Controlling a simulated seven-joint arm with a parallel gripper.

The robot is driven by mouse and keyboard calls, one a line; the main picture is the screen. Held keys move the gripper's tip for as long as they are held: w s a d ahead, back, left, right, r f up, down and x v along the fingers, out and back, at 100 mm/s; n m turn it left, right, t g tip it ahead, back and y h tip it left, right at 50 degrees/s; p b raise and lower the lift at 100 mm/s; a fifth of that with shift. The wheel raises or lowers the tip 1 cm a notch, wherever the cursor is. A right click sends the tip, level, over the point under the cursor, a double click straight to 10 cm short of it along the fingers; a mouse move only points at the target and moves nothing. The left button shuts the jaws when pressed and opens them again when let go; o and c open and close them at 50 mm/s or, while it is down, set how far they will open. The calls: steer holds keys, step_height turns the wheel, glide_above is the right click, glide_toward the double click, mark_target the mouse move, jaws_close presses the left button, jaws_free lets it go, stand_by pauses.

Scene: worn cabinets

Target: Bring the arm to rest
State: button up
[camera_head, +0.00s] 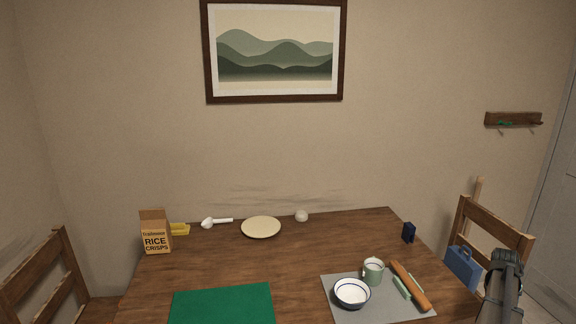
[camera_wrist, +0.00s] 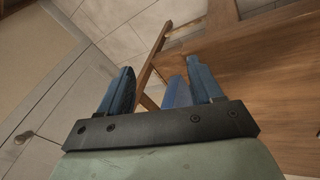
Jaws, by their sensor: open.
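My gripper (camera_wrist: 160,66) is open in the wrist view, its two blue fingers apart with nothing held between them. It hangs beside the wooden table (camera_wrist: 270,75), over the chair and the tiled floor. In the head view my dark grey arm (camera_head: 503,285) is at the lower right, just off the table's right edge and in front of part of the right chair (camera_head: 495,232). I cannot make out the fingers there.
A blue case (camera_head: 461,267) is by the right chair; a blue shape (camera_wrist: 177,92) near the right finger may be it. The table's middle is clear.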

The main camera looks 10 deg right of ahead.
steer(key=s+d+f+h, duration=0.1)
steer(key=s+d+f, duration=0.1)
steer(key=s+f, duration=0.35)
steer(key=s+d+f, duration=0.2)
steer(key=s+f, duration=0.1)
steer(key=f, duration=0.5)
steer(key=w+a+f+g+y, duration=0.1)
steer(key=a+f, duration=0.5)
steer(key=a, duration=0.6)
steer(key=w+a+f+n+y, duration=0.1)
steer(key=a+f+y, duration=0.1)
steer(key=a+f, duration=0.65)
steer(key=w+a+f+g+y, duration=0.1)
steer(key=a+f, duration=0.3)
steer(key=a, duration=1)
steer(key=s+a+f+n+g+y, duration=0.1)
steer(key=s+a+f, duration=0.3)
steer(key=a, duration=0.5)
steer(key=s+a+f+n+g, duration=0.1)
steer(key=s+a, duration=0.4)
steer(key=a, duration=0.5)
steer(key=s+a+f+n+g, duration=0.1)
steer(key=s+a+g, duration=0.2)
steer(key=s+a, duration=0.9)
steer(key=s, duration=0.4)
steer(key=shift+a+f+g, duration=0.15)
steer(key=shift+f+g, duration=0.1)
steer(key=shift+g, duration=0.05)
steer(key=shift+w, duration=0.1)
